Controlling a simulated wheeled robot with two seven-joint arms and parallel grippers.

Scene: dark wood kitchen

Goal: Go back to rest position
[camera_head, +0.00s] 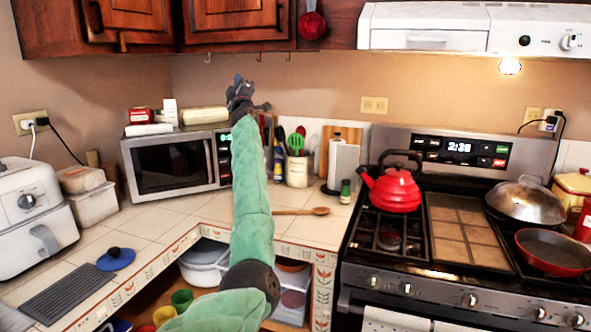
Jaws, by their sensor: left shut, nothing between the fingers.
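My left gripper (243,93) is raised in front of the back wall, above and to the right of the microwave, below the upper cabinets. Its fingers look closed and hold nothing. My left arm, in a green sleeve, reaches up from the bottom of the view over the counter corner. The arm hides part of the counter and some items behind it. My right gripper and right arm are not in view.
A microwave (172,163) stands in the counter corner. A utensil holder (298,170) and a wooden spoon (302,211) are right of my arm. A red kettle (396,192) and a red pan (556,253) sit on the stove. An air fryer (32,208) stands at left.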

